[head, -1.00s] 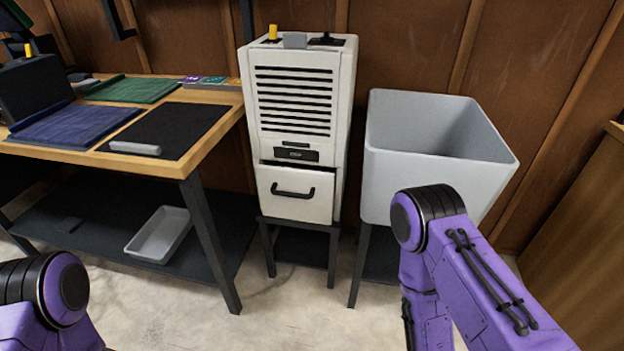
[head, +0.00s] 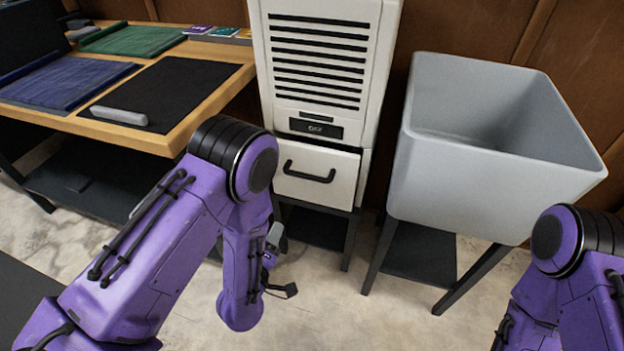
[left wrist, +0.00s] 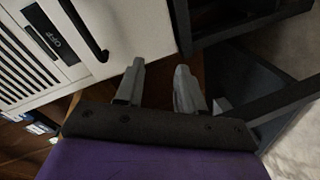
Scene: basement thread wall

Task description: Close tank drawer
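The tank drawer (head: 323,189) is the pale front with a black bar handle (head: 309,172) at the bottom of the white slatted cabinet (head: 326,20). Its front stands slightly forward of the panel above. In the left wrist view, the drawer front (left wrist: 138,28) is at the top. My left gripper (head: 283,264) is below and in front of the drawer, partly hidden by my arm. In the left wrist view its two fingers (left wrist: 160,85) are apart with nothing between them. The right arm shows at the right edge, but its gripper is out of view.
A grey open tub (head: 490,185) on dark legs stands right of the cabinet. A workbench (head: 215,105) with mats and a grey bar (head: 119,116) is at the left. The dark cabinet stand (head: 350,240) is under the drawer. Bare floor lies in front.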

